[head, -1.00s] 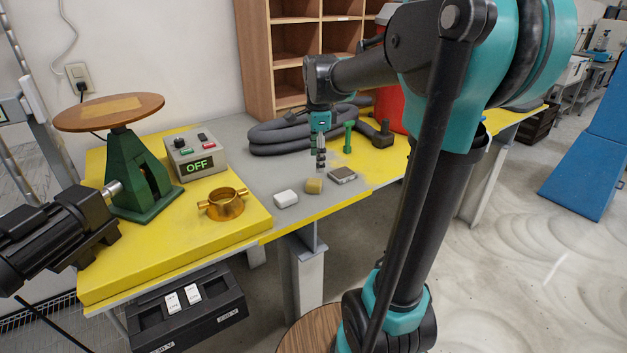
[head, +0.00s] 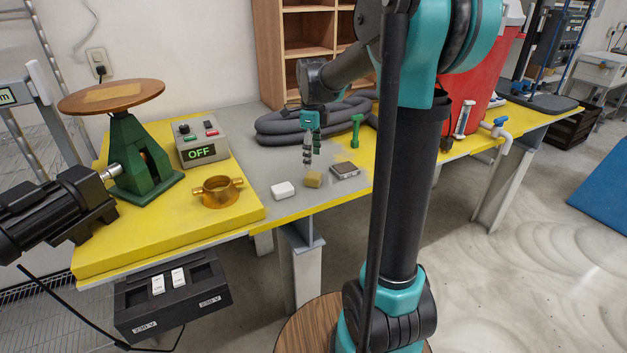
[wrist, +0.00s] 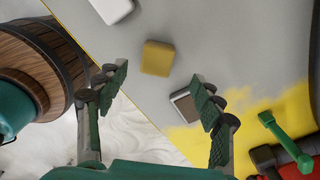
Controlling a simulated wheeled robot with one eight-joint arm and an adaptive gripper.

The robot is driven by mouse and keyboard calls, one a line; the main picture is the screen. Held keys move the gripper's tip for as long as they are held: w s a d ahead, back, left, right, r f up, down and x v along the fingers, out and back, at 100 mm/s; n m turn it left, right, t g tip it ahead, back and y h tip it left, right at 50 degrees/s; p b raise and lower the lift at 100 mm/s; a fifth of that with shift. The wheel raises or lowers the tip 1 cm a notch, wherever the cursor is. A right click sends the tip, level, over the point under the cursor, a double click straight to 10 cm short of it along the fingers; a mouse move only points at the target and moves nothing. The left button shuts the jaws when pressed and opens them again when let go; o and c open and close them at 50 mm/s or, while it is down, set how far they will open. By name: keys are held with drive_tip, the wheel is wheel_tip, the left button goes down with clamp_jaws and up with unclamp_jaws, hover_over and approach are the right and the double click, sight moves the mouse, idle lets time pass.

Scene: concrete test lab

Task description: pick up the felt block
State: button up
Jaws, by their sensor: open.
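A small mustard-yellow block (head: 313,180), which looks like the felt block, lies on the grey part of the workbench. A white block (head: 283,190) lies to its left and a dark-topped block with a pale edge (head: 345,170) to its right. My gripper (head: 308,160) hangs above and just behind the yellow block in the head view, apart from it. In the wrist view my gripper (wrist: 160,88) has its fingers spread wide and empty. The yellow block (wrist: 157,58) shows between and slightly beyond the fingertips. The right finger partly covers the dark-topped block (wrist: 185,104).
A brass ring fitting (head: 217,192) and a control box reading OFF (head: 198,150) stand left. A red container (head: 480,75) stands right. The bench's front edge is close to the blocks.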

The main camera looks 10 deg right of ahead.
sight(313, 175)
drive_tip(key=shift+s+d+f, duration=0.1)
drive_tip(key=shift+s+f, duration=0.05)
drive_tip(key=shift+f, duration=1.75)
drive_tip(key=shift+s+f, duration=0.1)
drive_tip(key=shift+f, duration=1.75)
drive_tip(key=shift+c, duration=0.6)
drive_tip(key=c, duration=1.1)
drive_tip(key=shift+r, duration=0.15)
wheel_tip(313, 175, up, 20)
drive_tip(key=shift+f, duration=0.1)
